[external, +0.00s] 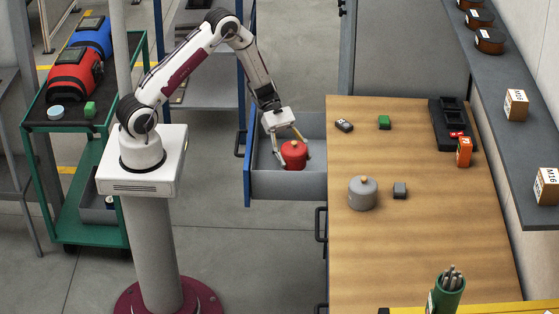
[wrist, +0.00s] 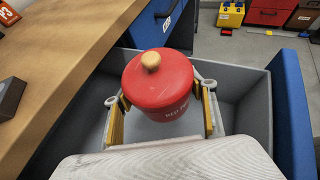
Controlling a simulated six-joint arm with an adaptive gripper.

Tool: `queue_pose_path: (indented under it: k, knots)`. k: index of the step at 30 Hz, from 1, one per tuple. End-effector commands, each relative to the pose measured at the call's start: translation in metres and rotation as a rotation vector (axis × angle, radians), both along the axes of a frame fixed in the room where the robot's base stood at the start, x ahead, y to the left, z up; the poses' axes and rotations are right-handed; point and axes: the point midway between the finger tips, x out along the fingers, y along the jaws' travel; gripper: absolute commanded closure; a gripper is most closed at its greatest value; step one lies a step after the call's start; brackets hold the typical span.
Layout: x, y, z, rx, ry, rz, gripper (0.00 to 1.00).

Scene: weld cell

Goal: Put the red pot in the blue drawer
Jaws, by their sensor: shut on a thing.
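The red pot (external: 294,156) with a tan lid knob is between the fingers of my gripper (external: 291,150). In the wrist view the red pot (wrist: 158,84) sits upright between the two fingers of my gripper (wrist: 165,105), which are shut on its sides. The open blue drawer (external: 247,160) has a grey inside and a blue front. The pot is over or inside the drawer; I cannot tell if it touches the drawer floor. The drawer's blue front (wrist: 290,115) also shows at the right of the wrist view.
The wooden bench (external: 420,240) beside the drawer holds a grey pot (external: 362,193), a small grey block (external: 400,190), a green block (external: 384,122) and a black tray (external: 447,125). A green cart (external: 100,190) stands left of my base. The drawer's grey wall (wrist: 240,82) surrounds the pot.

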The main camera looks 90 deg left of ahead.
Motion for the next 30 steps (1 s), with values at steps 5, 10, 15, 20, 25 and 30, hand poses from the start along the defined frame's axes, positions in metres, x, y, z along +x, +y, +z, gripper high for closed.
queue_pose_path:
  k: [5,10,15,20,25,30]
  knots:
    - [0.0,0.0,-0.021,-0.003,0.002,0.001,0.77]
    - [0.0,0.0,-0.04,-0.002,0.001,0.001,0.77]
    - [0.0,0.0,-0.05,-0.001,0.0,0.0,0.77]
    - [0.0,0.0,-0.051,0.0,-0.002,0.0,0.77]
    - [0.0,0.0,-0.051,0.0,-0.002,0.0,0.77]
    - [0.0,0.0,-0.055,-0.001,0.0,0.0,0.77]
